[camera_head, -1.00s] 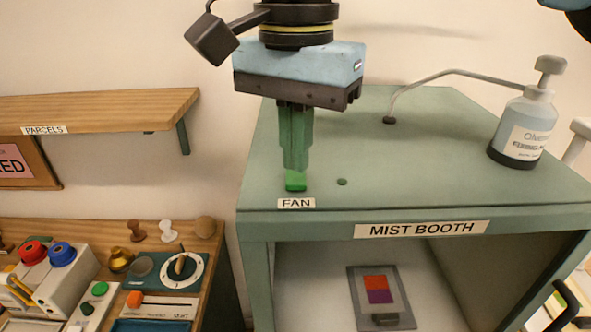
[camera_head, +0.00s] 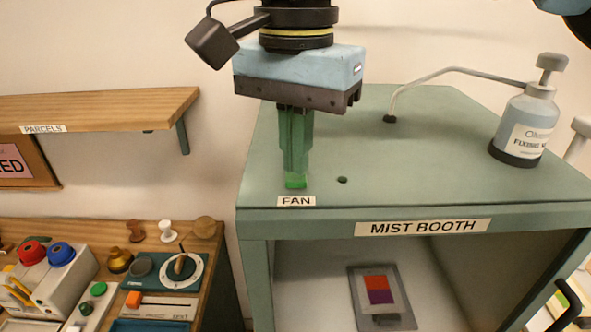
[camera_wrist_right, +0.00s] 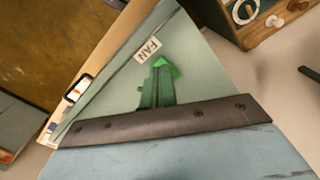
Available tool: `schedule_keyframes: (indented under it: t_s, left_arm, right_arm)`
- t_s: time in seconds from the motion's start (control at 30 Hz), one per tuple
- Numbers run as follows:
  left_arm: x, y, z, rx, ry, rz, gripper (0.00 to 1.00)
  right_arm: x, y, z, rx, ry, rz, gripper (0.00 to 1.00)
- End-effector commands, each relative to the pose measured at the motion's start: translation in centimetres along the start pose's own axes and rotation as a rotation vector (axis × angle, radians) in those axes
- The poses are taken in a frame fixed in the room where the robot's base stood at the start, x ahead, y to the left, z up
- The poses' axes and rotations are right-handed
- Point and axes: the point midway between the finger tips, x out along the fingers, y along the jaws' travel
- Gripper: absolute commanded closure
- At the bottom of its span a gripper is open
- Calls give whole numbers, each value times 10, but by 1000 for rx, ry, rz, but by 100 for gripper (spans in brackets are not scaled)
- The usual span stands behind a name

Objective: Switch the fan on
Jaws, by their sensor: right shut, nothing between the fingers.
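The bright green fan switch (camera_head: 296,183) is on top of the green mist booth (camera_head: 440,170), just behind the FAN label (camera_head: 296,201). My right gripper (camera_head: 295,171) is shut and empty, its green fingers pointing down. Its tips are at the switch and cover part of it; I cannot tell if they press it. In the right wrist view the switch (camera_wrist_right: 167,64) shows at the fingertips, near the FAN label (camera_wrist_right: 149,50). A small dark green dot (camera_head: 342,180) sits to the right of the switch. My left gripper is not in view.
A spray bottle (camera_head: 525,125) stands at the booth's right, with a thin bent pipe (camera_head: 450,73) beside it. Inside the booth lies a grey plate with a red and purple card (camera_head: 379,290). A wooden shelf (camera_head: 100,107) and a bench with knobs are at left.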

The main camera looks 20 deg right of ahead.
Motion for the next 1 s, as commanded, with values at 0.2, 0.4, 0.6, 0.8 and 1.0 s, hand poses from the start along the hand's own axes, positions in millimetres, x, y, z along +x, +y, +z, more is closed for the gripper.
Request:
schedule_keyframes:
  t_s: [0.2, 0.4, 0.6, 0.8, 1.0]
  left_arm:
    - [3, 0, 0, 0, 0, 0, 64]
    - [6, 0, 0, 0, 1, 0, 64]
    - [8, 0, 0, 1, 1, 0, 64]
    - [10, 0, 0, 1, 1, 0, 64]
    - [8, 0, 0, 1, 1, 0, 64]
  right_arm:
    - [4, 0, 0, 0, 0, 0, 100]
    - [7, 0, 0, 0, -1, 1, 100]
    - [10, 0, 0, 0, -1, 1, 100]
    - [13, 0, 0, 0, 0, 1, 100]
    - [11, 0, 0, 1, 0, 3, 100]
